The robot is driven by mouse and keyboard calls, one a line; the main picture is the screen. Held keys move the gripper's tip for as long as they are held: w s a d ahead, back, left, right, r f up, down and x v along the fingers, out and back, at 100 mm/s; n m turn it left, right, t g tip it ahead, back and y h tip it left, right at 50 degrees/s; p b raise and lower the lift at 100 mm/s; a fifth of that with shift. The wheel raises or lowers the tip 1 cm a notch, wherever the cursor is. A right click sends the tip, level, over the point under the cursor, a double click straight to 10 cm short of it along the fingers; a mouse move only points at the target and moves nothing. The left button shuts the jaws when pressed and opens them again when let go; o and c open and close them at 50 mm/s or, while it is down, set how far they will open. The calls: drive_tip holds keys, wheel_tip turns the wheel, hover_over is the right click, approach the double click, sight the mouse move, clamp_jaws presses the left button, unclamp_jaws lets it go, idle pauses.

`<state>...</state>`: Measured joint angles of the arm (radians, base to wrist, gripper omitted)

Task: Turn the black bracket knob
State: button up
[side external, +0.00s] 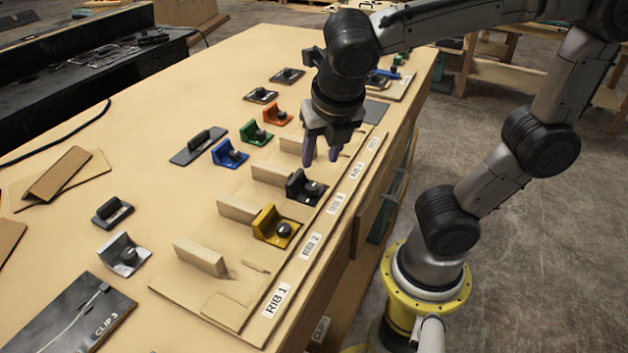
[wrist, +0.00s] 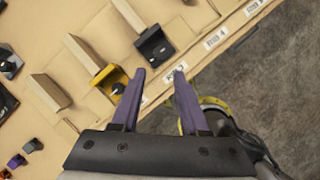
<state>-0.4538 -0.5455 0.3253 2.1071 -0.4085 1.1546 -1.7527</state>
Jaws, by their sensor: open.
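The black bracket (side external: 299,186) stands on the board along the front edge of the table, in the row with the RIB labels. Its dark knob (side external: 311,188) sits on its base. In the wrist view the black bracket (wrist: 150,40) lies beyond the fingertips, near the top centre. My gripper (side external: 322,158) points down with its purple fingers apart and nothing between them. In the side view its fingertips appear just above and to the right of the bracket, apart from the knob. The wrist view also shows my gripper (wrist: 160,72) open and empty.
A yellow bracket (side external: 263,223) with a knob stands beside the black one, towards the camera. Upright wooden ribs (side external: 238,209) line the board. Blue (side external: 219,151), green (side external: 247,130), orange (side external: 270,113) and grey (side external: 111,245) brackets stand on the table behind.

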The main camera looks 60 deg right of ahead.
sight(313, 187)
drive_tip(key=x, duration=1)
clamp_jaws()
